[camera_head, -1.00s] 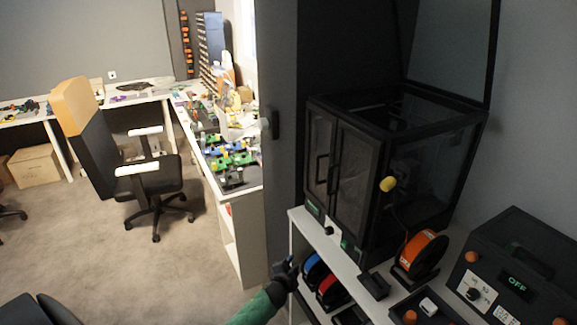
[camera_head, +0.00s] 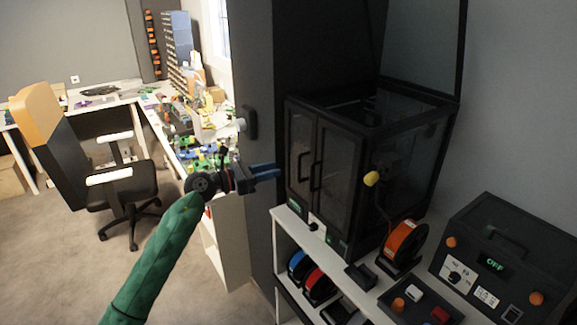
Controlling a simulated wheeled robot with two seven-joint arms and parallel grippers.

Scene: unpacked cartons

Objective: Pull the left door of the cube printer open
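The cube printer (camera_head: 375,125) is a black-framed box with glass sides on a white shelf at the right. Its two front doors face left and look closed. The left door (camera_head: 299,135) has a dark vertical handle (camera_head: 301,167) near the middle seam; the right door (camera_head: 332,150) has its own handle beside it. My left gripper (camera_head: 279,170) has blue fingers, spread slightly apart with nothing between them. It is in front of the left door, left of its handle, and does not appear to touch it. My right gripper is out of view.
The white shelf (camera_head: 285,222) under the printer holds blue and red spools. An orange spool (camera_head: 404,242) and a control box (camera_head: 510,255) reading OFF stand right of the printer. A grey wall edge (camera_head: 257,70) is behind my gripper. A chair and cluttered desk are left.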

